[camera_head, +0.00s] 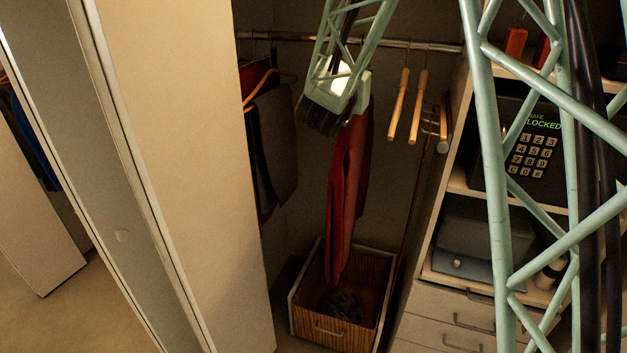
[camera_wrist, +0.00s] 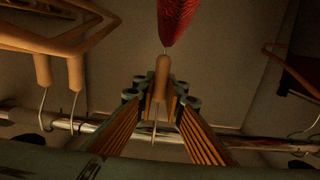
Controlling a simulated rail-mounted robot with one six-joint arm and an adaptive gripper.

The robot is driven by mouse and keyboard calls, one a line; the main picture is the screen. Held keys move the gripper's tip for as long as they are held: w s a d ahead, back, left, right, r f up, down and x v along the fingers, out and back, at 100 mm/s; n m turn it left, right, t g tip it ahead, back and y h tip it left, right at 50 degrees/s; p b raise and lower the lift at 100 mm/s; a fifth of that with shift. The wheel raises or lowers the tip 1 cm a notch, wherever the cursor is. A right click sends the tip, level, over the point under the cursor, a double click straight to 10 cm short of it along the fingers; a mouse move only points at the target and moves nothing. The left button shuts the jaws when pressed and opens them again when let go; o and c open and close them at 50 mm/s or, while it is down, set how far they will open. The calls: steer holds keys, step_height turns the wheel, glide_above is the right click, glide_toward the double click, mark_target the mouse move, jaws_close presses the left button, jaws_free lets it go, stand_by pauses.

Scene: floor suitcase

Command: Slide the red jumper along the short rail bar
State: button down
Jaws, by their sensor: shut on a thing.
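The red jumper (camera_head: 345,190) hangs long and narrow below the rail, right of the dark clothes. The rail bar (camera_head: 400,44) runs across the closet top; it also crosses the wrist view (camera_wrist: 260,143). My gripper is closed on a wooden hanger (camera_wrist: 161,78), seen edge-on between the ribbed fingers (camera_wrist: 160,100). The hanger's thin metal hook runs down toward the rail. The jumper also shows at the top of the wrist view (camera_wrist: 177,18), in line with the hanger. In the head view my gripper's dark body (camera_head: 322,112) covers the jumper's top, and its fingertips are hidden.
Dark clothes (camera_head: 272,135) hang left of the jumper. Empty wooden hangers (camera_head: 408,105) hang to its right. A wooden drawer box (camera_head: 333,325) with dark cloth stands below the jumper. Shelves with a keypad safe (camera_head: 522,150) are on the right; a pale door (camera_head: 185,150) is on the left.

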steer(key=shift+d, duration=0.1)
steer(key=c, duration=2.6)
jaws_free()
steer(key=shift+s, duration=0.2)
steer(key=shift+v, duration=5.9)
steer(key=shift+r, duration=0.1)
